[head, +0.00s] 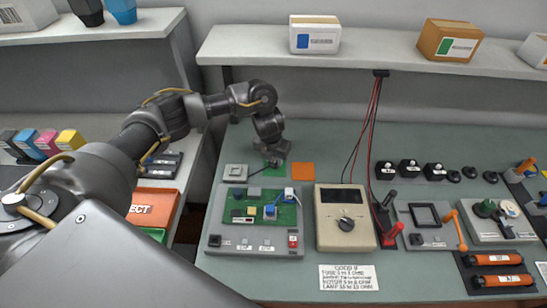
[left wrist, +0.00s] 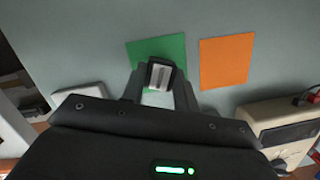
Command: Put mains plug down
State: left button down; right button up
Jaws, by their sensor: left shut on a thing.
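My left gripper (head: 274,160) is at the back of the grey-green bench, pointing down over a green square (left wrist: 172,46). In the left wrist view its two fingers are shut on the mains plug (left wrist: 161,76), a small dark and light grey block. The plug appears over the near part of the green square; I cannot tell whether it touches the surface. In the head view the gripper hides the plug and most of the green square. My right gripper is not in view.
An orange square (head: 303,169) lies right of the green one. A white-grey box (head: 236,172) sits to its left. A circuit board fixture (head: 252,244) and a beige meter (head: 345,232) stand in front. A shelf (head: 370,50) overhangs the back.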

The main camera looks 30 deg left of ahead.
pick_arm(q)
jog(key=shift+f, duration=0.15)
jog(key=c, duration=1.1)
grip_release()
jog(key=shift+o, duration=0.2)
notch_tip(320, 180, up, 12)
jog(key=s+p, duration=0.1)
jog(key=s, duration=0.1)
jog(key=shift+s, duration=0.25)
